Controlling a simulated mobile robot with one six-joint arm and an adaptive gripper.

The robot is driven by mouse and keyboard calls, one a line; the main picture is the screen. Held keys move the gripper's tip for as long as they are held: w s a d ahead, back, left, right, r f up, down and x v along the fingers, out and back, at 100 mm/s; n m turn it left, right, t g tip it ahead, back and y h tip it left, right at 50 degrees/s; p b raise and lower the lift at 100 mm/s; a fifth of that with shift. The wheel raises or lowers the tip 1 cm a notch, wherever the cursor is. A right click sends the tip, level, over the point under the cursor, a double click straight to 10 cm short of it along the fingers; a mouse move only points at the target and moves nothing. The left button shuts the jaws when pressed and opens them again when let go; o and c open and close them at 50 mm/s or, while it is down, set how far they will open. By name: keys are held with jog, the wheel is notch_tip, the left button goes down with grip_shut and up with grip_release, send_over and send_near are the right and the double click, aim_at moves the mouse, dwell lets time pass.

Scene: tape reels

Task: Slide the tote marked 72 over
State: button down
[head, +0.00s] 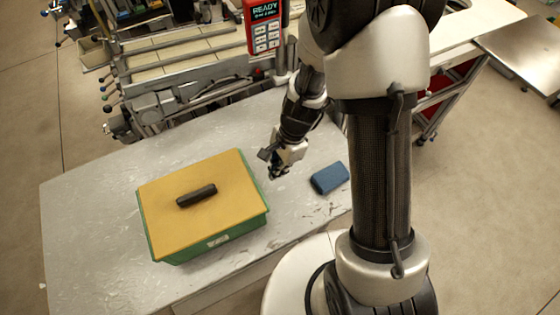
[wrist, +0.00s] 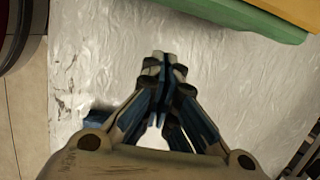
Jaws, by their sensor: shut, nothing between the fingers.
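A green tote (head: 212,244) with a flat yellow lid (head: 220,210) and a dark handle (head: 196,195) stands on the pale table (head: 85,215). A small white label on its front side is too small to read. In the wrist view the tote's green edge (wrist: 245,20) shows at the top right. My gripper (head: 276,174) is just right of the tote, near its right side, with a gap between them. In the wrist view my gripper's fingertips (wrist: 165,60) are together and empty, above bare table.
A blue block (head: 330,178) lies on the table right of my gripper. Machinery with rollers (head: 185,55) and a red READY panel (head: 265,28) stands behind the table. The table is clear left of the tote.

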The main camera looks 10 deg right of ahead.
jog(key=b+x, duration=0.1)
jog(key=x, duration=0.3)
jog(key=shift+f+b, duration=0.15)
jog(key=shift+b, duration=0.15)
jog(key=a, duration=0.1)
jog(key=s+a, duration=0.1)
jog(key=a, duration=0.1)
jog(key=shift+a, duration=0.1)
jog(key=shift+a+b, duration=0.3)
jog(key=s+a+p, duration=0.2)
jog(key=a, duration=0.6)
jog(key=s+a+p, duration=0.1)
jog(key=s+a, duration=0.2)
jog(key=a, duration=0.5)
jog(key=s+a+p, duration=0.2)
jog(key=a, duration=0.6)
jog(key=shift+s+r+p, duration=0.3)
jog(key=shift+s, duration=0.05)
jog(key=shift+s+a+f, duration=0.1)
jog(key=shift+a, duration=0.35)
jog(key=shift+d, duration=0.1)
